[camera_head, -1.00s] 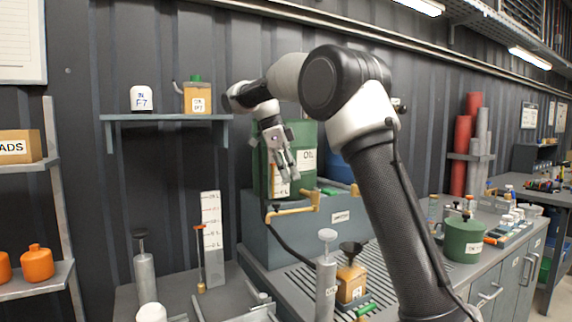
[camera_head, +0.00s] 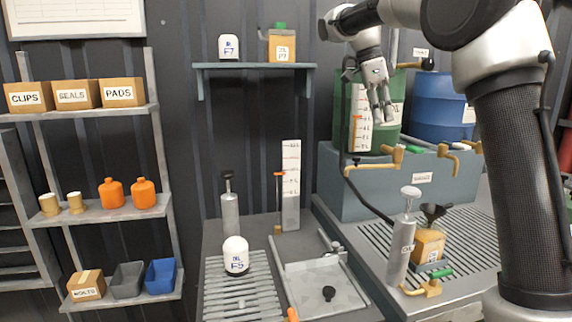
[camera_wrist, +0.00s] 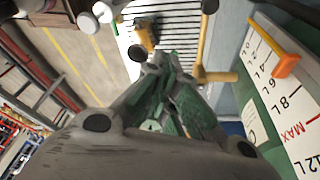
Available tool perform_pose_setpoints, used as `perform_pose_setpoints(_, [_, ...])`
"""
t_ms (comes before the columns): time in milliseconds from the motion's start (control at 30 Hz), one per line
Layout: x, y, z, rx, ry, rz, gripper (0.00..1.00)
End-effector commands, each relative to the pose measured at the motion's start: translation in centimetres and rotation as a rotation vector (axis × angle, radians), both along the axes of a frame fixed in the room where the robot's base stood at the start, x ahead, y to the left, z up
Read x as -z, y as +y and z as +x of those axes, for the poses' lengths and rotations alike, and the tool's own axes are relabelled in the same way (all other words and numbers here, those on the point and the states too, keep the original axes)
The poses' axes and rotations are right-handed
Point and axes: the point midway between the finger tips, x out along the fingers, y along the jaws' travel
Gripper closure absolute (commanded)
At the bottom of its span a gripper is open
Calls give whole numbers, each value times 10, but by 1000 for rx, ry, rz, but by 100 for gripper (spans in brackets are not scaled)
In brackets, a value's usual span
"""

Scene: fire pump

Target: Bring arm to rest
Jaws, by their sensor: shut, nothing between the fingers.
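My gripper (camera_head: 383,112) is shut and empty in the head view. It hangs fingers down in front of the green oil drum (camera_head: 346,118), near the drum's white level scale, and I cannot tell whether it touches. My arm bends over from the right side of the picture. In the wrist view my gripper (camera_wrist: 172,72) points toward the slatted bench, with the level scale (camera_wrist: 285,85) and its orange marker close on the right.
A brass tap (camera_head: 385,158) sits below the gripper. A blue drum (camera_head: 440,108) stands behind the arm. A grey pump (camera_head: 400,250) and an orange can with a funnel (camera_head: 428,246) stand on the slatted bench. A wall shelf (camera_head: 255,66) holds a white filter and a bottle.

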Motion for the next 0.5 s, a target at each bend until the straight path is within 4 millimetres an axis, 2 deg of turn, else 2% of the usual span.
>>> perform_pose_setpoints(33, [-6, -11, -23, -100, -2, 33, 100])
perform_pose_setpoints(133, [-5, -28, -70, -368, -4, 96, 100])
perform_pose_setpoints(267, [11, -45, -136, -735, -25, 142, 100])
perform_pose_setpoints(367, [34, -53, -187, -1011, -50, 145, 100])
perform_pose_setpoints(400, [46, -56, -207, -1117, -61, 136, 100])
perform_pose_setpoints(500, [77, -60, -251, -1363, -83, 96, 100])
